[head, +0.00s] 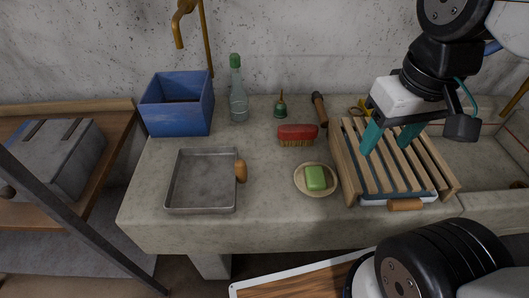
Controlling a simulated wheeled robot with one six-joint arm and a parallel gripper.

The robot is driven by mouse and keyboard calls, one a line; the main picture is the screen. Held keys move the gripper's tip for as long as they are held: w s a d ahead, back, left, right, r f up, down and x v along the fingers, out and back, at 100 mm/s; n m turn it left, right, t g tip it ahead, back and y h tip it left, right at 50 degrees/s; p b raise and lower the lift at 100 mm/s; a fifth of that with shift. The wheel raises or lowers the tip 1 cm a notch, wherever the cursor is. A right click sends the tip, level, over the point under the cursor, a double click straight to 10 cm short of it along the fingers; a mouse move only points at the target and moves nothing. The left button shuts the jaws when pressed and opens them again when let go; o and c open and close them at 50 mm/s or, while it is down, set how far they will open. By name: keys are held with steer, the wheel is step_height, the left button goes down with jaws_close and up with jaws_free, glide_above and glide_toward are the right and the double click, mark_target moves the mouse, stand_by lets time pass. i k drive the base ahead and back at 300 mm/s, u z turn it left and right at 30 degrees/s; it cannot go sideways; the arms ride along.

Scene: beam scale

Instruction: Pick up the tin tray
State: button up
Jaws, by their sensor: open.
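A grey metal tray (203,182), which looks like the tin tray, lies flat on the stone counter (260,218) at left centre. It is shallow, square and empty, with a wooden knob (241,171) at its right edge. My gripper (387,149) has two teal fingers, spread apart with nothing between them. It hangs over the wooden slatted rack (352,160) on the right, well to the right of the tray and apart from it.
A blue box (177,105) and green-capped bottle (237,95) stand behind the tray. A red brush (298,134) and green soap (316,177) on a dish (300,186) lie between tray and rack. A brass tap (179,30) hangs above. A wooden handle (405,204) juts from under the rack.

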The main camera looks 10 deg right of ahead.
mark_target(203, 180)
steer(key=k, duration=0.5)
steer(key=u, duration=1.95)
steer(key=k, duration=1.15)
steer(key=z, duration=1.2)
steer(key=i, duration=1)
